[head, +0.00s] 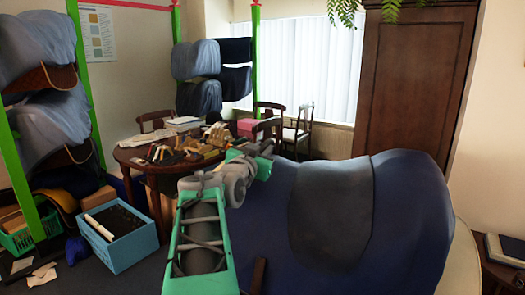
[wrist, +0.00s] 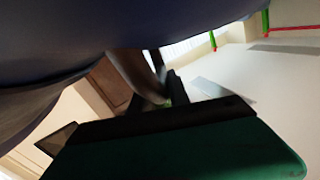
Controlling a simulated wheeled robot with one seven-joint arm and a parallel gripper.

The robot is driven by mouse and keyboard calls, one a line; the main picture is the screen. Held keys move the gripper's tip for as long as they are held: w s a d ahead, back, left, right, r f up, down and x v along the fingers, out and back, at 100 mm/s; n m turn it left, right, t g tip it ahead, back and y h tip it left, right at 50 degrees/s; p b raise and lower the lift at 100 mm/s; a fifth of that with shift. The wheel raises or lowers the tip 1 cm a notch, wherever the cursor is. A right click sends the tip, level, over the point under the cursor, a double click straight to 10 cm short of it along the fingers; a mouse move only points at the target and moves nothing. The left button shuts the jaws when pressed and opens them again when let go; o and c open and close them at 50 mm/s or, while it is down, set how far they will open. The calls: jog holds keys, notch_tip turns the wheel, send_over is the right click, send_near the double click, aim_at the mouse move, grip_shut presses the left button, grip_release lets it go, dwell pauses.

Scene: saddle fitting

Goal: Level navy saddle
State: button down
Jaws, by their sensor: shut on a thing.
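The navy saddle (head: 412,215) is a large rounded form filling the lower right of the head view, with a dark grey panel (head: 330,210) over its middle. Its top line looks slightly higher at the right than at the left. My gripper (head: 266,150) is at the saddle's far left end, partly hidden behind my arm. In the wrist view the saddle's dark navy underside (wrist: 150,25) spans the top, and a dark brown curved part (wrist: 133,72) hangs down to my gripper (wrist: 172,92). The jaws are shut there; the exact contact is dark and blurred.
A round wooden table (head: 135,158) covered with tools and papers stands behind my arm. A blue crate (head: 130,252) and a green basket (head: 22,240) are on the floor at left. Green racks (head: 255,60) hold more saddles. A brown cabinet (head: 412,85) stands behind the navy saddle.

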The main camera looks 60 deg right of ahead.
jog(key=shift+w+d+y, duration=0.15)
jog(key=shift+d+y, duration=0.15)
jog(key=shift+d, duration=0.6)
jog(key=c, duration=1.3)
grip_release()
jog(key=shift+a, duration=0.1)
jog(key=a, duration=0.2)
jog(key=a+b, duration=0.1)
jog(key=a, duration=0.2)
jog(key=s+a+b, duration=0.1)
jog(key=a, duration=0.2)
jog(key=shift+r, duration=0.25)
jog(key=shift+d, duration=0.1)
